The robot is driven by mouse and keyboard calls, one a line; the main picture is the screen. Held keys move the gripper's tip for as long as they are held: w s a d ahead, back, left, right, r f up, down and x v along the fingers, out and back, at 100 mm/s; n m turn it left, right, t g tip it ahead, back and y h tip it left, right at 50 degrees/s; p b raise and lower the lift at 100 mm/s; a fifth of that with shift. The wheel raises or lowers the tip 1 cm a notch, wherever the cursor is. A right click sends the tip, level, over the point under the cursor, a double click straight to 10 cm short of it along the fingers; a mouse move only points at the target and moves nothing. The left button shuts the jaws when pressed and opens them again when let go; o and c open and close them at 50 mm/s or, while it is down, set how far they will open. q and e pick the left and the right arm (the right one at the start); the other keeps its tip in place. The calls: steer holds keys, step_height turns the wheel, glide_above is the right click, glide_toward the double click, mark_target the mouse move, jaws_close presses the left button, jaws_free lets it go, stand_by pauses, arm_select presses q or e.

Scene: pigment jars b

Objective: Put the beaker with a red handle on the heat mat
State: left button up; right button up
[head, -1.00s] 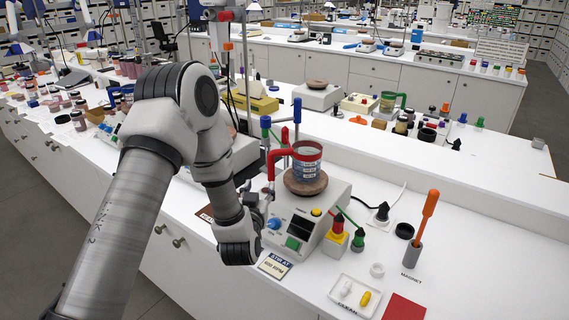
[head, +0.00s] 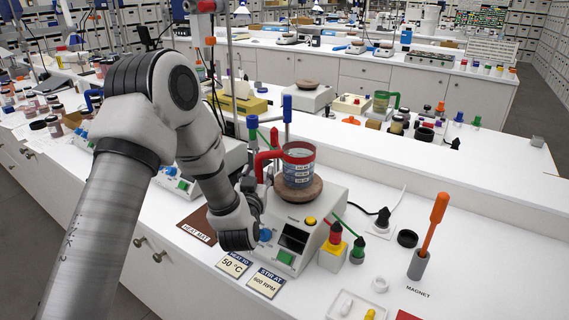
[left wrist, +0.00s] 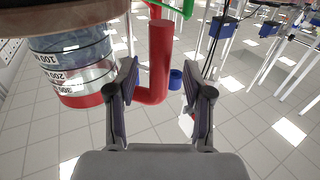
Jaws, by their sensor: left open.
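The beaker (head: 299,172) is clear glass with a red rim and a red handle (head: 264,162). It stands upright on the round brown plate of a hotplate stirrer. My left gripper (head: 252,188) is just left of the hotplate, below the handle, with its fingers partly hidden by the wrist. In the left wrist view my gripper (left wrist: 161,88) is open, and the red handle (left wrist: 160,55) shows between its fingers with gaps on both sides. The beaker's glass (left wrist: 78,62) is at the upper left there. The brown heat mat (head: 196,226) lies flat on the bench, left of the hotplate, partly behind my arm.
The hotplate stirrer (head: 311,216) has labelled cards (head: 266,282) in front. A blue-topped stand (head: 287,118) rises close behind the handle. The heat mat's visible part is bare.

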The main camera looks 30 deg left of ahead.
arm_select(q)
steer(key=shift+w+a+f, duration=0.1)
steer(key=shift+w+f, duration=0.2)
steer(key=shift+w, duration=0.1)
jaws_close()
steer(key=shift+s+r, duration=0.1)
steer(key=shift+r, duration=0.2)
